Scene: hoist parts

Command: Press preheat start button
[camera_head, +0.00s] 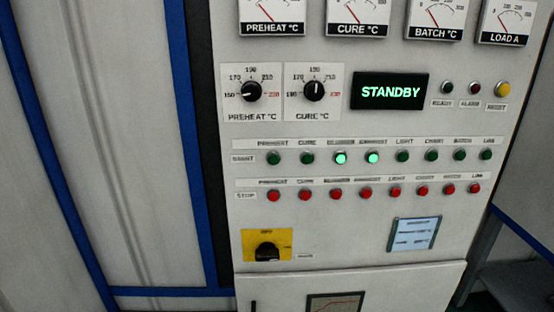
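The preheat start button (273,158) is dark green and unlit. It is the leftmost in the upper START row of the control panel (330,220), under a PREHEAT label. The red preheat stop button (274,195) sits directly below it. In the START row, the third button (341,158) and the fourth button (372,157) glow bright green; the others are dark. The display (390,92) reads STANDBY. Neither of my grippers shows in the head view.
Preheat (251,91) and cure (314,90) knobs sit above the buttons, with gauges along the top. A black rotary switch (266,251) on a yellow plate is at lower left. Blue-framed grey panels (90,130) stand to the left. Nothing blocks the panel front.

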